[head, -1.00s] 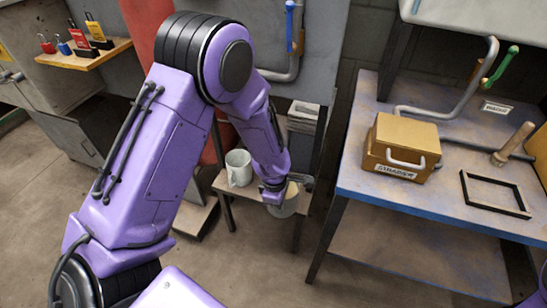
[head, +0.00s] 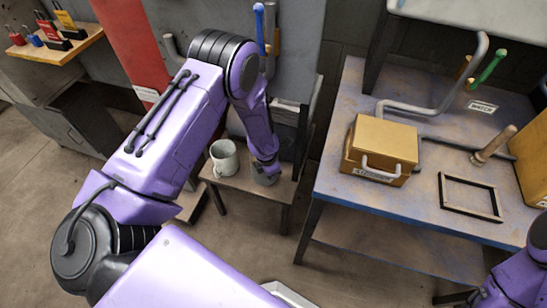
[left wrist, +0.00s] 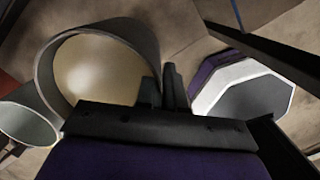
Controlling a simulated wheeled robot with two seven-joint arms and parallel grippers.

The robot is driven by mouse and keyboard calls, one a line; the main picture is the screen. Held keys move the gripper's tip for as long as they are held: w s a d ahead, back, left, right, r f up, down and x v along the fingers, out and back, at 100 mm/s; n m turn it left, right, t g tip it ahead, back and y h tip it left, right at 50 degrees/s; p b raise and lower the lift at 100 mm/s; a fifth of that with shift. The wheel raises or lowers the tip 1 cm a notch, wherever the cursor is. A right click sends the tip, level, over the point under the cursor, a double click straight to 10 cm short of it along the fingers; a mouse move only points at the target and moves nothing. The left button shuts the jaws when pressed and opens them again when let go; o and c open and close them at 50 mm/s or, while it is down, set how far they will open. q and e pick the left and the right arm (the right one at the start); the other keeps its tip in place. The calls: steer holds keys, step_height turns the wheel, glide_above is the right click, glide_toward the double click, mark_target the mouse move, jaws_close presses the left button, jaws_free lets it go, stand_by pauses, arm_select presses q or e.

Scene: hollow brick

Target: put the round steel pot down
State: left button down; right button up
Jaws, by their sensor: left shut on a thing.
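My left gripper (head: 266,168) is shut on the round steel pot (head: 265,179) at its rim. In the head view the pot is mostly hidden by the gripper and shows over the right part of a small wooden-topped stand (head: 255,188). I cannot tell whether its bottom touches the stand. In the left wrist view the pot (left wrist: 48,72) is open-topped with a pale inside, and the left gripper (left wrist: 162,88) has its fingers at the rim's right side. My right arm shows at the lower right of the head view; its gripper is not clearly seen.
A grey mug (head: 224,160) stands on the stand, left of the pot, and shows at the lower left in the wrist view (left wrist: 28,126). To the right is a blue-topped workbench (head: 345,170) with a yellow box (head: 383,145), a black frame (head: 470,197) and a pipe.

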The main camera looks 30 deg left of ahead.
arm_select(q)
steer(key=shift+w+f, duration=0.75)
steer(key=shift+f, duration=0.15)
steer(key=f, duration=0.3)
steer(key=shift+w+d+f, duration=0.1)
steer(key=shift+w+f, duration=0.1)
steer(key=shift+w, duration=0.05)
steer(key=shift+f+b, duration=0.1)
steer(key=shift+b, duration=0.3)
steer(key=c, duration=1.3)
jaws_free()
steer(key=shift+s, duration=0.1)
steer(key=shift+o, duration=0.2)
